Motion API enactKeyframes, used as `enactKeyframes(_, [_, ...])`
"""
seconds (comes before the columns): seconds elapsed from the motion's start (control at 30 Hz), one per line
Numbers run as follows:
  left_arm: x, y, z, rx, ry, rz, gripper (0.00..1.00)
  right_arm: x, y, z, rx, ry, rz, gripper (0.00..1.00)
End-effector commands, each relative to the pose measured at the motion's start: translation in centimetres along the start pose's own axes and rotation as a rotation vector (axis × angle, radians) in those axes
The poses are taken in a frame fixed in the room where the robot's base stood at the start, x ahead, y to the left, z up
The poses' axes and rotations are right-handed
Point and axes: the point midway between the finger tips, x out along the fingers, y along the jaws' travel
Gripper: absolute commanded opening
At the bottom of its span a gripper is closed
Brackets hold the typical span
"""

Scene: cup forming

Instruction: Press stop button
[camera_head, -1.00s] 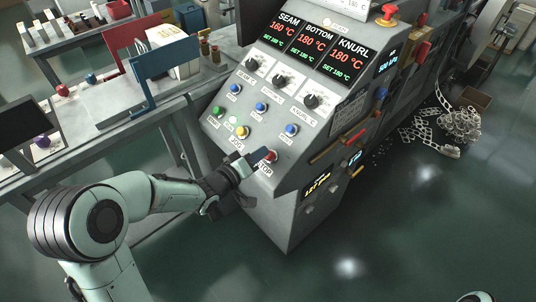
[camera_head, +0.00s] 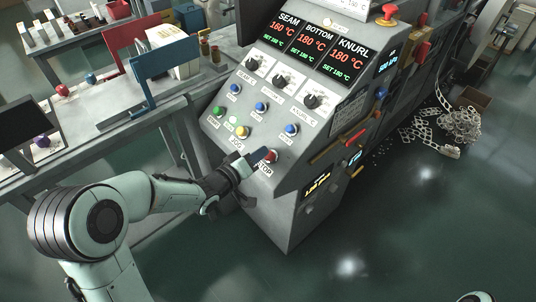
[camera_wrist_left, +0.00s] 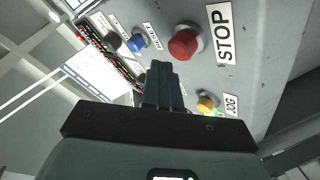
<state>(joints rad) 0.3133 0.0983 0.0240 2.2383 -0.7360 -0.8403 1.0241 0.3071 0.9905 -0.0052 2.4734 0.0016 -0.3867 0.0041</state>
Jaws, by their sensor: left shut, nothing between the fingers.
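The red stop button (camera_head: 271,156) sits low on the sloped face of the grey control panel, beside its STOP label (camera_head: 266,169). The stop button (camera_wrist_left: 185,43) and the large STOP label (camera_wrist_left: 221,33) also show in the left wrist view. My left gripper (camera_head: 258,156) is shut and empty, with its fingertips close beside the button in the head view. In the left wrist view the shut fingers (camera_wrist_left: 161,80) point up toward the panel, just left of and below the button. I cannot tell whether they touch it. My right gripper is not in view.
A yellow jog button (camera_head: 242,132), a green button (camera_head: 218,111) and several blue buttons (camera_head: 291,129) share the panel. Dials and red displays (camera_head: 313,41) are above. A red mushroom knob (camera_head: 388,11) is at the top.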

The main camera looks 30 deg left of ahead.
Motion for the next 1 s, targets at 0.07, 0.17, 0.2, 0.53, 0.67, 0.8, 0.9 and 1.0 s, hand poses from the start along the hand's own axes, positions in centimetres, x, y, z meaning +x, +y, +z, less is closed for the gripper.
enactKeyframes(0.07, [0.00, 0.00, 0.00, 0.000, 0.000, 0.000, 0.00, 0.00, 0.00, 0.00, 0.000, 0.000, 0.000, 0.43])
enactKeyframes(0.17, [0.01, -0.02, 0.02, 0.000, 0.000, 0.000, 0.00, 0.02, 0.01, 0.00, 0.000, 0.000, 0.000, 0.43])
enactKeyframes(0.2, [0.05, -0.05, 0.05, 0.000, 0.000, 0.000, 0.00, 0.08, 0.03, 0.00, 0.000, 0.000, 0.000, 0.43])
enactKeyframes(0.53, [0.61, -0.45, 0.49, 0.000, -0.001, 0.000, 0.00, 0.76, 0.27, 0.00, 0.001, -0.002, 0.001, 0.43])
enactKeyframes(0.67, [0.60, -0.41, 0.44, 0.000, 0.000, 0.000, 0.00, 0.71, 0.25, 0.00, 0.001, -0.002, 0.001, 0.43])
enactKeyframes(0.8, [0.61, -0.43, 0.45, 0.000, 0.000, 0.000, 0.00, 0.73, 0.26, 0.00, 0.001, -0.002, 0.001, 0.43])
enactKeyframes(0.9, [0.66, -0.48, 0.49, 0.000, 0.000, 0.000, 0.00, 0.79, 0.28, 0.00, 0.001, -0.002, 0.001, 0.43])
enactKeyframes(1.0, [0.73, -0.54, 0.55, 0.000, 0.000, 0.000, 0.00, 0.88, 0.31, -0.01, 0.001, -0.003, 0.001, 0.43])
